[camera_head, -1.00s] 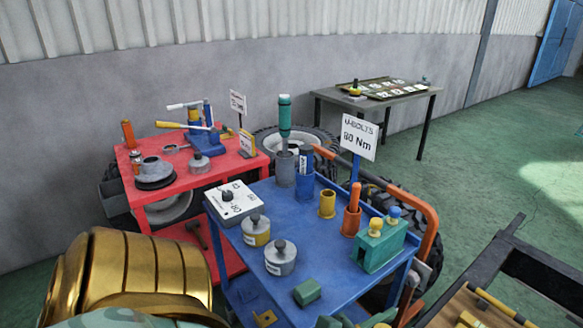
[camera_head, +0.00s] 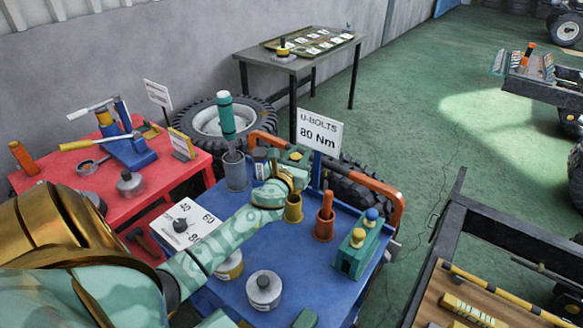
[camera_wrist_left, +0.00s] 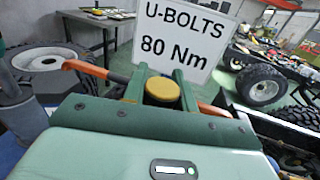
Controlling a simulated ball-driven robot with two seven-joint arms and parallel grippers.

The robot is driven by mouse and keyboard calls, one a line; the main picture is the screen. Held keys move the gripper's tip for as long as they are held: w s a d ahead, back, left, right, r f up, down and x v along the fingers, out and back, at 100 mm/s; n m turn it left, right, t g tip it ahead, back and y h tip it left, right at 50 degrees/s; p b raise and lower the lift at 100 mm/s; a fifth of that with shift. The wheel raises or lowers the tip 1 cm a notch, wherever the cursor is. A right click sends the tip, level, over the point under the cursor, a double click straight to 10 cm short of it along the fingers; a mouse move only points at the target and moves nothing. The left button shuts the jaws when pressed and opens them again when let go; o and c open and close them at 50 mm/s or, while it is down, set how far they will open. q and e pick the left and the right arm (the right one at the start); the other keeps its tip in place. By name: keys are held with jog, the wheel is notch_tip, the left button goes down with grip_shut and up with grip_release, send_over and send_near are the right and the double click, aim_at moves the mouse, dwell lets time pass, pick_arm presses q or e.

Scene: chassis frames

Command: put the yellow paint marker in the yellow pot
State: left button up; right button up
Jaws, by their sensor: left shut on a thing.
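My left gripper (camera_head: 294,157) reaches over the blue trolley top (camera_head: 315,275) and is shut on the yellow paint marker. Only the marker's round yellow top (camera_wrist_left: 162,90) shows between the green fingers in the left wrist view; the rest is hidden. The yellow pot (camera_head: 293,211) stands on the trolley, just below my wrist in the head view, its upper part close to the wrist. Its inside is not clear. The held marker appears above and behind the pot; I cannot tell the height between them. My right gripper is not in view.
An orange pot (camera_head: 324,231) with an orange marker and a green block (camera_head: 357,253) with knobs stand right of the yellow pot. A grey pot (camera_head: 236,171) with a tall teal-handled tool stands left. The U-bolts sign (camera_head: 319,134) rises close behind the gripper.

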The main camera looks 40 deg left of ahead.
pick_arm(q)
notch_tip(320, 180, down, 10)
jog(key=a+b, duration=0.1)
jog(key=b, duration=0.7)
jog(key=shift+w+f, duration=0.15)
jog(key=o, duration=1)
jog(key=shift+c, duration=0.2)
jog(key=v, duration=1.2)
jog(key=shift+r+p, duration=0.35)
jog(key=shift+p, duration=0.1)
